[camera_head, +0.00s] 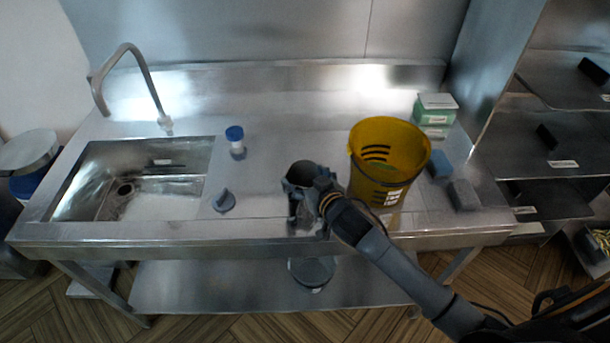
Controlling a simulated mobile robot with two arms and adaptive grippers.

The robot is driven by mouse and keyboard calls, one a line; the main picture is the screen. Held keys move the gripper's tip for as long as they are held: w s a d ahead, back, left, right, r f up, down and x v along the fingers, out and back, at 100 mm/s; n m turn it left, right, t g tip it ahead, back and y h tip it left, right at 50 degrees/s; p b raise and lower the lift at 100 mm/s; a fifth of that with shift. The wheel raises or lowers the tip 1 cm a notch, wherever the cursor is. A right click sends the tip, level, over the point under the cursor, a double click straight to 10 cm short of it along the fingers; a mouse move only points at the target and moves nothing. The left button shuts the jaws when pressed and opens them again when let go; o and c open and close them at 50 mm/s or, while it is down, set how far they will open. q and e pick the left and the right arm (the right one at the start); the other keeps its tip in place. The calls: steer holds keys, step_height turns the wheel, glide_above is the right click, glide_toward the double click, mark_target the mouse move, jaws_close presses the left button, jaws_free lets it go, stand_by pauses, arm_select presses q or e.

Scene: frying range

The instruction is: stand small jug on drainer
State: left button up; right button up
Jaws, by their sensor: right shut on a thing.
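My right gripper (319,200) comes in from the lower right and is shut on a small metal jug (299,174). The jug's round dark mouth faces up, near the front edge of the steel counter. My gripper and wrist hide much of its right side, and I cannot tell whether its base touches the counter. The flat steel surface (262,172) between the sink and the yellow bucket lies around and behind the jug; I cannot make out a separate drainer rack. My left gripper is not in view.
The sink basin (88,190) with its tap (134,62) is at the left. A blue-capped container (236,141) and a dark blue-grey object (224,201) stand right of it. The yellow bucket (362,150), sponges (464,195) and a green-white box (435,112) crowd the right. A round vessel (312,272) is below.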

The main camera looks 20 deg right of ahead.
steer(key=shift+f, duration=0.15)
steer(key=o, duration=1.7)
steer(key=b+v, duration=0.2)
steer(key=v, duration=1)
